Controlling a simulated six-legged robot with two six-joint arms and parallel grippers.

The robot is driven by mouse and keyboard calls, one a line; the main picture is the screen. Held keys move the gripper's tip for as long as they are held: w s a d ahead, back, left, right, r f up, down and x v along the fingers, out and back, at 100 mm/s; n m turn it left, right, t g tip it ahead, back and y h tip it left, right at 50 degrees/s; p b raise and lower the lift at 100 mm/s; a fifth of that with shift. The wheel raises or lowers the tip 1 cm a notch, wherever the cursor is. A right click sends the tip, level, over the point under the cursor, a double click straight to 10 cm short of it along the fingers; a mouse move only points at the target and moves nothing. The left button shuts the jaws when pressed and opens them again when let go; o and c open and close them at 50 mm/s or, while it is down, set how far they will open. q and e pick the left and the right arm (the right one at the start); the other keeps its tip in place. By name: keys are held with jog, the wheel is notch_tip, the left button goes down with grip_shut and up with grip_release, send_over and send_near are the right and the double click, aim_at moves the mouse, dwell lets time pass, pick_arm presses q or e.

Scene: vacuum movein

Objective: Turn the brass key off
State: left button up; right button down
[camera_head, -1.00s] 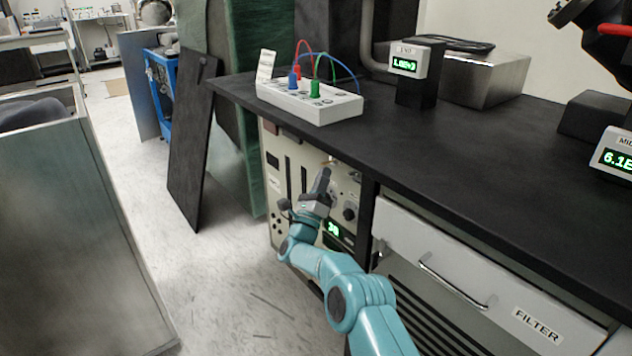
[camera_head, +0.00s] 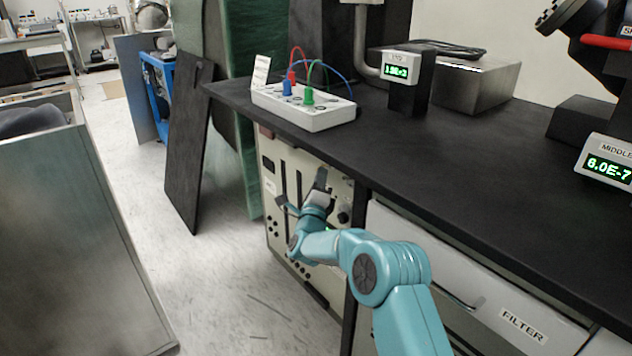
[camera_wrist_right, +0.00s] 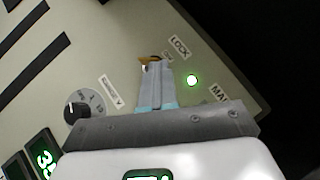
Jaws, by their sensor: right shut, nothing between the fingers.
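In the right wrist view the brass key (camera_wrist_right: 149,58) shows as a small gold piece on the pale panel, just past my fingertips, beside the LOCK label (camera_wrist_right: 179,47). My right gripper (camera_wrist_right: 155,66) is shut and empty, its tip at or very near the key; I cannot tell whether they touch. In the head view my right gripper (camera_head: 321,178) is in front of the cream control panel (camera_head: 283,165) under the bench, and it hides the key there. My left gripper is not in view.
A green light (camera_wrist_right: 192,80) glows beside the key, and a black knob (camera_wrist_right: 76,110) sits to its left. The black bench top (camera_head: 470,160) overhangs the panel. A white box with cables (camera_head: 315,115) stands on it. The FILTER drawer (camera_head: 430,255) is at right.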

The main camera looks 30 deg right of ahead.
jog(key=shift+d+r+n+y+p, duration=0.1)
jog(key=shift+r+n+y+p, duration=0.3)
jog(key=shift+r+n, duration=0.25)
jog(key=n+y+p, duration=0.1)
jog(key=n+g+y+p, duration=0.1)
jog(key=n, duration=0.1)
jog(key=shift+r, duration=0.3)
jog(key=shift+w+r, duration=0.1)
jog(key=shift+r, duration=0.15)
dwell(0.8)
jog(key=shift+f+b, duration=0.15)
jog(key=shift+b, duration=0.15)
